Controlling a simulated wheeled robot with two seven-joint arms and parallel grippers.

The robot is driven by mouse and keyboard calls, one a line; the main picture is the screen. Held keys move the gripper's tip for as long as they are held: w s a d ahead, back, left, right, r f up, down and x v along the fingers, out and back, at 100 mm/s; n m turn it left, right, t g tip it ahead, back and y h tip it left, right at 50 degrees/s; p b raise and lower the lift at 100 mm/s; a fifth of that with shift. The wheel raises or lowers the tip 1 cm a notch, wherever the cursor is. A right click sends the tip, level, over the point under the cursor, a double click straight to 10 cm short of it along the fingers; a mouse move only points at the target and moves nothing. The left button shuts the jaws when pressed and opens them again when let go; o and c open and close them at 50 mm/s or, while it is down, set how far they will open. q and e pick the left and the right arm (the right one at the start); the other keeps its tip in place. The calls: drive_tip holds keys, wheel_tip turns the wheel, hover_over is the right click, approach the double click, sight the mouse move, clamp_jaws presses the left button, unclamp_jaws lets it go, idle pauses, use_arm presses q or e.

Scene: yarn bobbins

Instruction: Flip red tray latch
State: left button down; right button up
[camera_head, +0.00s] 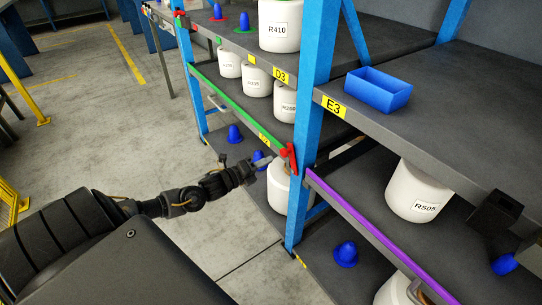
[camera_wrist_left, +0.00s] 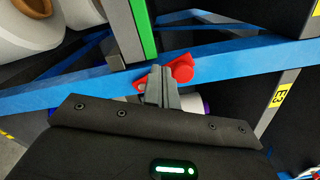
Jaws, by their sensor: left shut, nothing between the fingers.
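The red tray latch (camera_head: 291,158) sits at the near end of the green-edged shelf tray (camera_head: 238,107), by a blue upright. It also shows in the left wrist view (camera_wrist_left: 178,70), just beyond my fingertips. My left gripper (camera_head: 266,161) is shut and empty, with its tips close to the latch. In the wrist view the shut fingers (camera_wrist_left: 161,80) overlap the latch's lower left part; whether they touch it I cannot tell. A black shape (camera_head: 495,208) at the right may be part of my right arm; its fingers cannot be made out.
The blue upright (camera_head: 312,100) stands right beside the latch. White bobbins sit on the shelves, one (camera_head: 278,187) just below the latch. A purple-edged tray (camera_head: 370,228) lies to the right. A blue bin (camera_head: 378,89) stands on the upper shelf. The floor at left is open.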

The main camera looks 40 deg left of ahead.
use_arm(q)
drive_tip(key=p+v, duration=0.1)
drive_tip(key=v, duration=0.3)
drive_tip(key=shift+s+p, duration=0.3)
drive_tip(key=shift+a, duration=0.1)
